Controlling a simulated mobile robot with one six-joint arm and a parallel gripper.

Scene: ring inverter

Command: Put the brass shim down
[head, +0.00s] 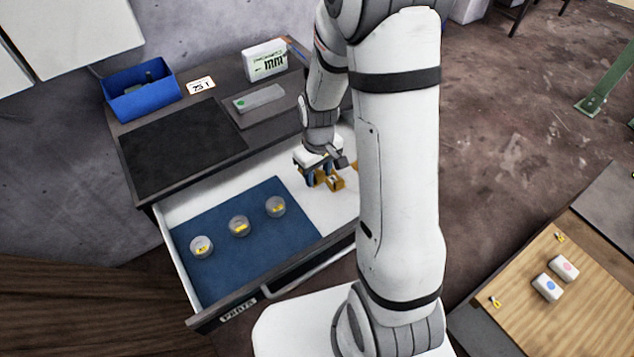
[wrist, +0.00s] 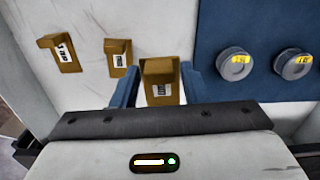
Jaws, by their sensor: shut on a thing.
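My gripper (head: 318,175) is low over the white right-hand part of the open drawer (head: 174,216). In the wrist view its blue fingers (wrist: 158,88) are shut on a brass shim (wrist: 160,68), an angled piece with a small white label. Two more brass shims (wrist: 66,52) (wrist: 118,56) sit on the white drawer floor to its left in the wrist view. I cannot tell whether the held shim touches the floor. In the head view my arm hides part of the drawer's right side.
Several round grey pieces with yellow labels (head: 238,226) stand on the blue mat (head: 215,270) in the drawer. A blue bin (head: 145,98), a white box (head: 266,60) and a grey case (head: 259,103) are on the cabinet top. A wooden table (head: 535,315) is at right.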

